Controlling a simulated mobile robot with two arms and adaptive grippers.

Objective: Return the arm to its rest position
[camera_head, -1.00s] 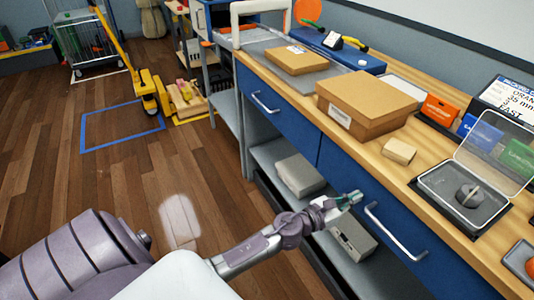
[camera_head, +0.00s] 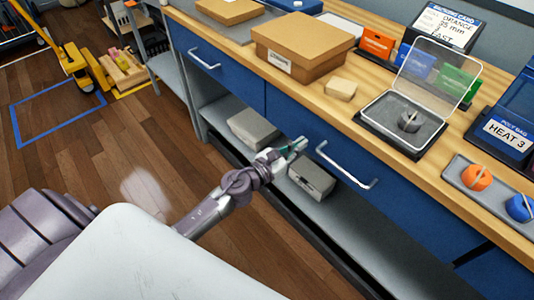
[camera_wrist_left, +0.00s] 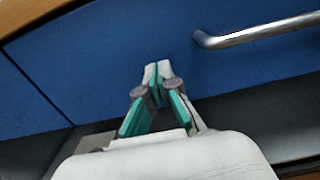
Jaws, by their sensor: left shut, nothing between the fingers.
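My left gripper (camera_head: 298,146) is shut and empty in the head view, in front of the blue bench front. It is just left of a drawer's metal handle (camera_head: 345,167) and apart from it. In the left wrist view its fingertips (camera_wrist_left: 157,70) meet, with the blue drawer front (camera_wrist_left: 110,55) behind them and the handle (camera_wrist_left: 265,33) to the upper right. My left arm (camera_head: 215,208) reaches forward from the lower left. My right gripper is not in view.
The wooden bench top (camera_head: 305,85) holds a cardboard box (camera_head: 305,45), a clear-lidded case (camera_head: 405,115) and a tray (camera_head: 490,185) with orange and blue pieces. Grey boxes (camera_head: 252,128) sit on the lower shelf. The wooden floor (camera_head: 110,150) at left is open.

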